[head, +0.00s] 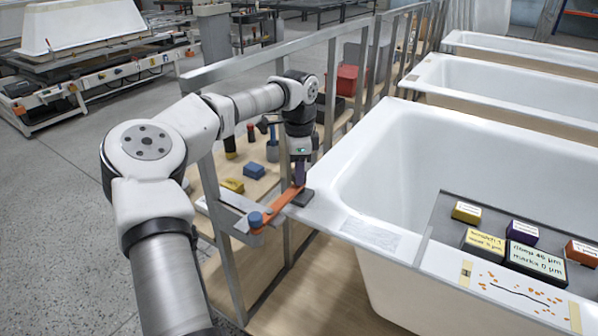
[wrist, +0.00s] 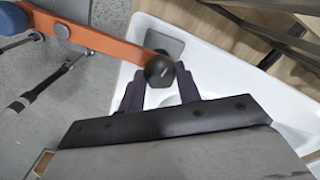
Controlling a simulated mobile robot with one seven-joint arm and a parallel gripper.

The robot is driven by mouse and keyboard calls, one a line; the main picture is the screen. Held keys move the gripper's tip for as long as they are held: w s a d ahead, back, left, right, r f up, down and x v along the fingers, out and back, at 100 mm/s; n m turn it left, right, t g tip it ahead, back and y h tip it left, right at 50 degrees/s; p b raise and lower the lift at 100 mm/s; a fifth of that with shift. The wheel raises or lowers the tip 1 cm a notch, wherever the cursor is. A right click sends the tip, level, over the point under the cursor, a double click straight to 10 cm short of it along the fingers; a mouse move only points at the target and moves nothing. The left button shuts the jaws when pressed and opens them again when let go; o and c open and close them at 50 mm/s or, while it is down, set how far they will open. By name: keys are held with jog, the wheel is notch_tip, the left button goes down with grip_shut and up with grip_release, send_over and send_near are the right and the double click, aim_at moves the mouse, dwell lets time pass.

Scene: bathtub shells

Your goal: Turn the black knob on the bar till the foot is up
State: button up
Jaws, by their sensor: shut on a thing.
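The orange bar (head: 277,207) reaches from a clamp on the metal rail to the near left corner of the front bathtub (head: 345,185). Its black knob (wrist: 159,69) sits near the bar's end in the wrist view, between the two purple fingers of my gripper (wrist: 158,74). My gripper is shut on the knob. In the head view my gripper (head: 299,178) points down at the bar, and the knob is hidden. The dark grey square foot (wrist: 166,44) is under the bar's end, over the white rim. I cannot tell whether it touches the rim.
A blue knob (head: 256,219) is at the bar's other end by the rail (head: 215,185). A grey tray (head: 455,212) with several small labelled boxes lies across the tub. Yellow and blue blocks (head: 254,170) lie on a wooden shelf behind the rail.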

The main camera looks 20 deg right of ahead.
jog(key=shift+n, duration=0.9)
jog(key=o, duration=1)
notch_tip(320, 180, up, 14)
jog(key=shift+f+b, duration=0.1)
jog(key=shift+b, duration=0.3)
